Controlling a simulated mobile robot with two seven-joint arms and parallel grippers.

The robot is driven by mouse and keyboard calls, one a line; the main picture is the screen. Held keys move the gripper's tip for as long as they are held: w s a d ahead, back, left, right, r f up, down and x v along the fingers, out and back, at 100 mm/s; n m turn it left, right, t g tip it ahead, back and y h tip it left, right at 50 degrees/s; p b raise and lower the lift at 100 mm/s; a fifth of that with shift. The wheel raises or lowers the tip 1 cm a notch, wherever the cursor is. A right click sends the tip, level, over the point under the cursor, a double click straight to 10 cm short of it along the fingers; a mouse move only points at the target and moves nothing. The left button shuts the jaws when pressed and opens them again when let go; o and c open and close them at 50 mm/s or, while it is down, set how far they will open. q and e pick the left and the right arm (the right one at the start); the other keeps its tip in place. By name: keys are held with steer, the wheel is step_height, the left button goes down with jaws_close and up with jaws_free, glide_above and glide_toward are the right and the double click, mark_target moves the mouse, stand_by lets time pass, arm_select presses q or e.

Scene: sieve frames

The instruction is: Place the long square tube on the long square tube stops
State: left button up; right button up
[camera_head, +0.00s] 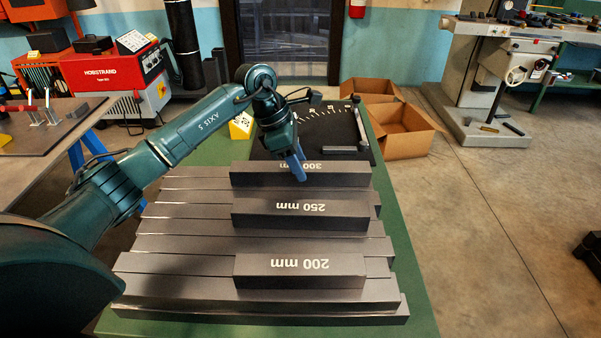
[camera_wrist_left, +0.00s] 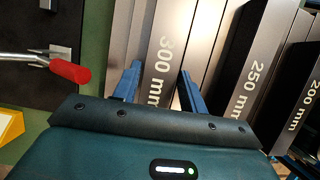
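Dark square tubes marked 300 mm (camera_head: 250,174), 250 mm (camera_head: 250,212) and 200 mm (camera_head: 250,268) lie in rows on a stack of longer grey square tubes (camera_head: 180,243) on a green table. My left gripper (camera_head: 302,176) is at the 300 mm tube, pointing down. In the left wrist view its two blue fingers (camera_wrist_left: 160,70) are spread apart with the 300 mm label between them; contact cannot be told. Behind the stack is a dark plate (camera_head: 290,140) with a white dial scale and grey bars (camera_head: 346,150), possibly the stops. My right gripper is not in view.
A red-tipped lever (camera_wrist_left: 68,71) shows beside the gripper in the left wrist view. Cardboard boxes (camera_head: 405,143) stand on the floor right of the green table (camera_head: 410,275). A workbench (camera_head: 45,140) stands at left. The floor at right is mostly clear.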

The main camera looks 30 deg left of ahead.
arm_select(q)
jaws_close()
steer(key=shift+r, duration=0.15)
step_height(320, 180, up, 10)
stand_by(0.8)
